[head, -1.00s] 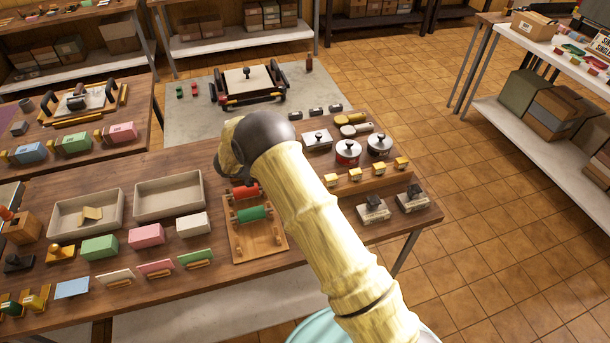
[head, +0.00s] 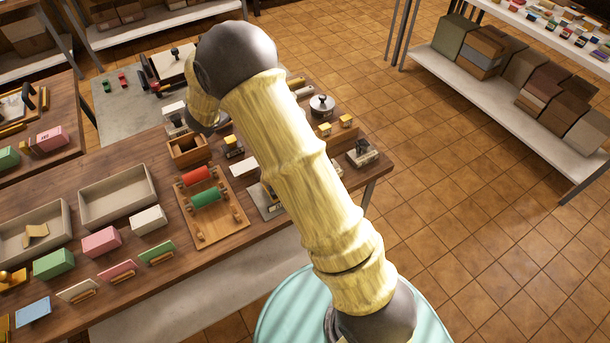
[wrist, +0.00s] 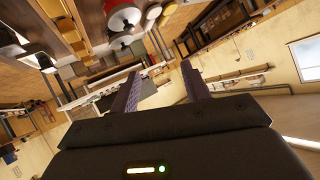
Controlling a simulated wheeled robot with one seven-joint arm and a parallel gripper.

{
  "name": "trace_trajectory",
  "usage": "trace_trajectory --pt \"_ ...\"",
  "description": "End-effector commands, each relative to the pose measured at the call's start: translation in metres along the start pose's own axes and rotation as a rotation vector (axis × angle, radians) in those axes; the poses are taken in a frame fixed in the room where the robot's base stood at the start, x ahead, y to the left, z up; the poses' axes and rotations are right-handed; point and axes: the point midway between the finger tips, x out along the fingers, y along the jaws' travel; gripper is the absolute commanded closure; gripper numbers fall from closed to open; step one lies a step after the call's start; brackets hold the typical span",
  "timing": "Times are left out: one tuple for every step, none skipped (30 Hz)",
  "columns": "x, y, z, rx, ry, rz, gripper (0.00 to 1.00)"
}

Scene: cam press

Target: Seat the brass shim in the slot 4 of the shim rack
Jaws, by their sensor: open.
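My gripper (wrist: 160,72) shows in the wrist view with its two dark fingers apart and nothing between them. It is tilted, with shelves, a wall and a table edge beyond it. In the head view my arm crosses the middle and hides the gripper. I cannot pick out the brass shim or the shim rack with certainty. A small tan piece (head: 36,235) lies in the left grey tray (head: 62,222), but I cannot tell whether it is the shim. Part of the table's right side is hidden behind my arm.
The wooden table (head: 120,262) is crowded. It holds another grey tray (head: 117,192), a board with red and green rollers (head: 232,220), a wooden box (head: 188,150), coloured blocks and a lidded pot (head: 321,106). A shelf with boxes (head: 470,80) stands at right. The tiled floor (head: 480,190) between is clear.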

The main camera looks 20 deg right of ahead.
Motion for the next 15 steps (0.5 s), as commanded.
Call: trace_trajectory --pt "-0.006 0.000 -0.014 -0.023 -0.030 -0.068 0.53" --pt "-0.009 -0.001 -0.019 -0.040 -0.054 -0.108 0.53" --pt "-0.015 0.000 -0.025 -0.067 -0.086 -0.159 0.53" --pt "-0.020 0.002 -0.028 -0.088 -0.111 -0.194 0.53" --pt "-0.025 0.004 -0.031 -0.111 -0.138 -0.227 0.53" --pt "-0.033 0.009 -0.033 -0.145 -0.175 -0.269 0.53" --pt "-0.040 0.013 -0.034 -0.170 -0.205 -0.296 0.53" --pt "-0.046 0.019 -0.035 -0.199 -0.235 -0.322 0.53" --pt "-0.056 0.028 -0.035 -0.237 -0.278 -0.351 0.53" --pt "-0.064 0.036 -0.034 -0.268 -0.310 -0.371 0.53" --pt "-0.071 0.045 -0.033 -0.299 -0.344 -0.387 0.53" --pt "-0.082 0.058 -0.030 -0.342 -0.390 -0.405 0.53" --pt "-0.090 0.069 -0.029 -0.377 -0.424 -0.415 0.53" --pt "-0.099 0.082 -0.026 -0.410 -0.460 -0.421 0.53" --pt "-0.110 0.099 -0.023 -0.458 -0.507 -0.426 0.53"
